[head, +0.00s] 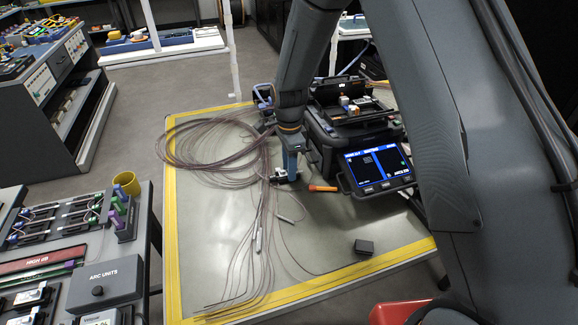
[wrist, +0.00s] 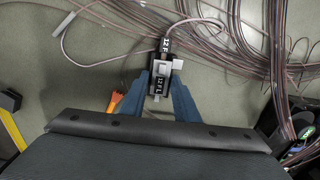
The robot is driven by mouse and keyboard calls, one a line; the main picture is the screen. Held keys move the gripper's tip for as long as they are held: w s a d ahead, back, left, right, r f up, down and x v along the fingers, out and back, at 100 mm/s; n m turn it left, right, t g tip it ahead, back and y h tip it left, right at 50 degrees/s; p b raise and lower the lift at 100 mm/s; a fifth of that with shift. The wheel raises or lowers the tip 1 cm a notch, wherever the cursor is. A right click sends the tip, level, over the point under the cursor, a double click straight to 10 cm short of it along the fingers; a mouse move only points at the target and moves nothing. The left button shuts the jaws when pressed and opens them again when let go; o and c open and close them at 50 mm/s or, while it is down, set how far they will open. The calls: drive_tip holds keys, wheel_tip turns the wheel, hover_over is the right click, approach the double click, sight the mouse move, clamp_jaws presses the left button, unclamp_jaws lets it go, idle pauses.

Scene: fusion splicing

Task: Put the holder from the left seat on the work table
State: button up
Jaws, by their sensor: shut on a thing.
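My gripper (head: 287,176) is over the work table (head: 205,250), just left of the splicer (head: 345,115). In the wrist view the blue fingers (wrist: 162,88) are shut on a small dark holder (wrist: 158,86) with light clamp pieces and a white label reading roughly "12". The holder is mostly hidden by the gripper in the head view. I cannot tell whether it touches the table top. The left seat cannot be made out for certain.
Coiled brown fibres (head: 205,140) cover the table's left and middle, some beside the holder. An orange-handled tool (head: 322,188) lies right of the gripper, near the splicer's screen (head: 376,167). A small dark box (head: 364,246) lies near the front.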

drive_tip(key=o, duration=1.1)
drive_tip(key=shift+f, duration=0.1)
wheel_tip(320, 180, up, 12)
drive_tip(key=b, duration=0.3)
drive_tip(key=s+d+n, duration=0.5)
drive_tip(key=s, duration=0.2)
drive_tip(key=s+d+n, duration=0.5)
drive_tip(key=s+d, duration=0.1)
drive_tip(key=s, duration=0.2)
drive_tip(key=s+d+n, duration=0.4)
drive_tip(key=s+d, duration=0.1)
drive_tip(key=s, duration=0.2)
drive_tip(key=shift+s+d+f+n+t, duration=0.2)
drive_tip(key=shift+s+f+n+t, duration=0.1)
drive_tip(key=shift+s+n, duration=0.1)
